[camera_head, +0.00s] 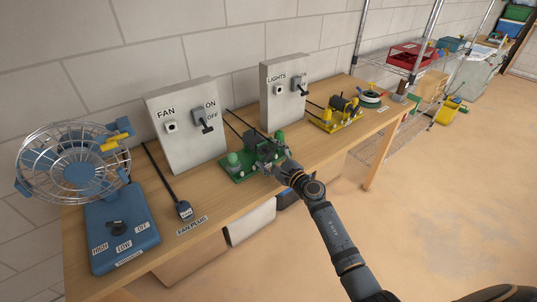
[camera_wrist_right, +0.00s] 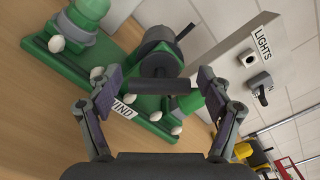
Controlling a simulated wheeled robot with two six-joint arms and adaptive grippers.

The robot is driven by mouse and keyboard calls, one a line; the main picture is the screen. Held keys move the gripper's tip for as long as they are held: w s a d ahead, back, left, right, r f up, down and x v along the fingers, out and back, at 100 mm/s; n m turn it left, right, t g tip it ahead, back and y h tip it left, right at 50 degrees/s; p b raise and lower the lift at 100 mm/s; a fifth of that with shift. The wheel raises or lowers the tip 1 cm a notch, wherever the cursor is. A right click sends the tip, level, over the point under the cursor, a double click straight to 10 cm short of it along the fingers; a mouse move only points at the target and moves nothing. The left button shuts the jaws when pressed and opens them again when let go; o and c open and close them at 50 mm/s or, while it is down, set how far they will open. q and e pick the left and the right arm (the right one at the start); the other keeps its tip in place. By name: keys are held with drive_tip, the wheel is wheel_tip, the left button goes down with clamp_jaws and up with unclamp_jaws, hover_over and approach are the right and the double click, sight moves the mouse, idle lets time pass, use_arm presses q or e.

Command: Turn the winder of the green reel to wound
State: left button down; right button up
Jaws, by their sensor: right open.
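The green reel (camera_head: 237,172) sits on the wooden bench below the gap between the FAN and LIGHTS panels. In the right wrist view its green base (camera_wrist_right: 62,58) carries a dark drum (camera_wrist_right: 158,45), several pale knobs and a label ending in "IND" (camera_wrist_right: 122,107). A dark bar (camera_wrist_right: 160,87), which looks like the winder's grip, crosses in front of the drum. My right gripper (camera_head: 272,161) is at the reel, its open fingers (camera_wrist_right: 156,90) on either side of the bar. Contact cannot be told. My left gripper is not in view.
The FAN panel (camera_head: 180,140) and LIGHTS panel (camera_head: 281,105) stand behind the reel. A yellow reel (camera_head: 325,124) stands to its right. A blue wire fan (camera_head: 75,172) and a FAN PLUG (camera_head: 184,210) with its cord are to the left. Open floor lies right of the bench.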

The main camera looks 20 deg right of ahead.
drive_tip(key=shift+w, duration=0.1)
drive_tip(key=c, duration=1.2)
